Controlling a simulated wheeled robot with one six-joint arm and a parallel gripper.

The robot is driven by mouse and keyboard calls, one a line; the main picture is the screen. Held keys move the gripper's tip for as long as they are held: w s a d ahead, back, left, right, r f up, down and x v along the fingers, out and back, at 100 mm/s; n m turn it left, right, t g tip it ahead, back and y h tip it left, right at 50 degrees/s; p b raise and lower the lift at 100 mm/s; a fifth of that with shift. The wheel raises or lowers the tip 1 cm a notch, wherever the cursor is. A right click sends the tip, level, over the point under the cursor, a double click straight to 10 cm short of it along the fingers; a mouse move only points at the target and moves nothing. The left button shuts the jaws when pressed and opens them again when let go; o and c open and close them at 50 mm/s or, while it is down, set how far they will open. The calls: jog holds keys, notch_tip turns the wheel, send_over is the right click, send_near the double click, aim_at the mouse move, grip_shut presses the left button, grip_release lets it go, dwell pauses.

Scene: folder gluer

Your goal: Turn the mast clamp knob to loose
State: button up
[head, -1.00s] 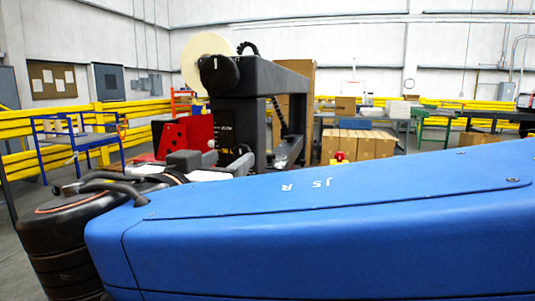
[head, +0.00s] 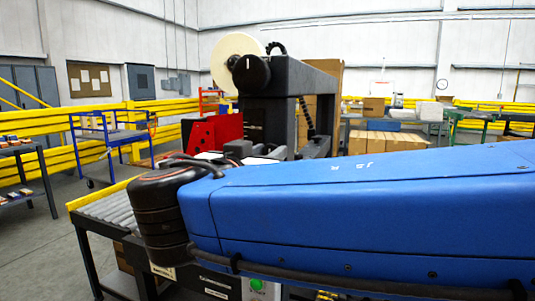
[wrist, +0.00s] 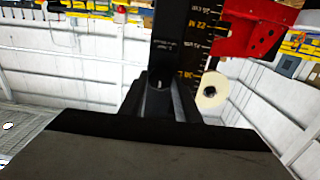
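A dark mast (head: 268,120) stands at the middle of the head view, with a heavy black arm on top. The wrist view sees it upside down, with its scale strip (wrist: 193,45). A dark round-ended part with a small white mark, seemingly the clamp knob (wrist: 160,77), shows low on the mast. My gripper (wrist: 161,98) faces it, its two dark fingers apart on either side of it. I cannot tell whether they touch it. In the head view my wrist and arm hide much of this area, and the knob is not clear there.
A cream roll (head: 236,58) and a black hub with a white line (head: 251,73) sit high on the machine. A red bracket (head: 212,132) is left of the mast. A roller conveyor (head: 120,207) runs below my wrist. Boxes (head: 372,143) stand behind.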

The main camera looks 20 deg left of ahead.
jog(key=shift+n, duration=0.3)
jog(key=shift+c, duration=0.5)
jog(key=n, duration=0.3)
jog(key=shift+a+n, duration=0.1)
jog(key=shift+n, duration=0.2)
jog(key=n, duration=0.4)
jog(key=shift+f+n, duration=0.1)
jog(key=shift+n, duration=0.2)
jog(key=shift+a+f+n, duration=0.1)
jog(key=shift+f+n, duration=0.05)
jog(key=shift+n, duration=4.35)
jog(key=o, duration=1)
jog(key=shift+s, duration=0.1)
